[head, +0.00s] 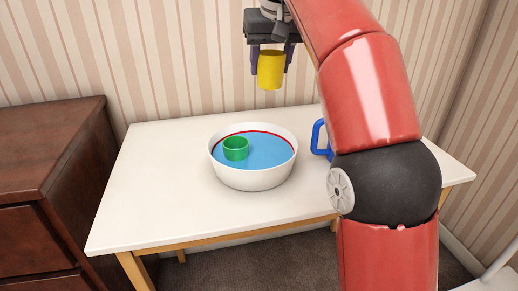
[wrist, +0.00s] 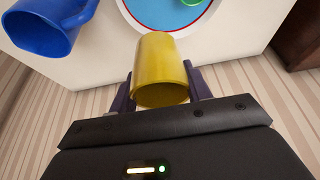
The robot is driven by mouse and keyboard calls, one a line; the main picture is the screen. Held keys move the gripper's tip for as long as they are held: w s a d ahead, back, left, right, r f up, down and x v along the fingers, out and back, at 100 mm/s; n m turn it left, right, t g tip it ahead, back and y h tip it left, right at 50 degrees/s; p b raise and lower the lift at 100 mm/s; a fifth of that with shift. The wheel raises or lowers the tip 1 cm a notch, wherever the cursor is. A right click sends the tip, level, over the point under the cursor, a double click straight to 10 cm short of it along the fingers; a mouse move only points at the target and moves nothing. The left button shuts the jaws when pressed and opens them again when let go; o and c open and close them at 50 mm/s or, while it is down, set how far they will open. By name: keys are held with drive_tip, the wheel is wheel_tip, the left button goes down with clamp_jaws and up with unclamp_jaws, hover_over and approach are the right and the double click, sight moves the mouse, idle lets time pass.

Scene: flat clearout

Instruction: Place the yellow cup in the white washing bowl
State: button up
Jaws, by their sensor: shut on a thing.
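The yellow cup (head: 271,70) is held between the fingers of my gripper (head: 271,62), high above the back of the table. It also shows between the two fingers in the wrist view (wrist: 161,72). My gripper is shut on it. The white washing bowl (head: 254,178) stands on the table, in front of and below the cup in the head view. It has a red line inside the rim and a blue inside. A green cup (head: 236,149) is in the bowl, at its left side. Part of the bowl shows at the top of the wrist view (wrist: 178,34).
A blue mug (wrist: 45,25) stands on the white table (head: 160,190); in the head view my arm mostly hides it. A dark brown dresser (head: 50,150) is left of the table. A striped wall (head: 180,60) is behind. The table's left part is clear.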

drive_tip(key=shift+s+f+b, duration=0.15)
drive_tip(key=shift+f+b, duration=4.15)
drive_tip(key=shift+f, duration=5.35)
drive_tip(key=o, duration=0.7)
drive_tip(key=shift+o, duration=0.2)
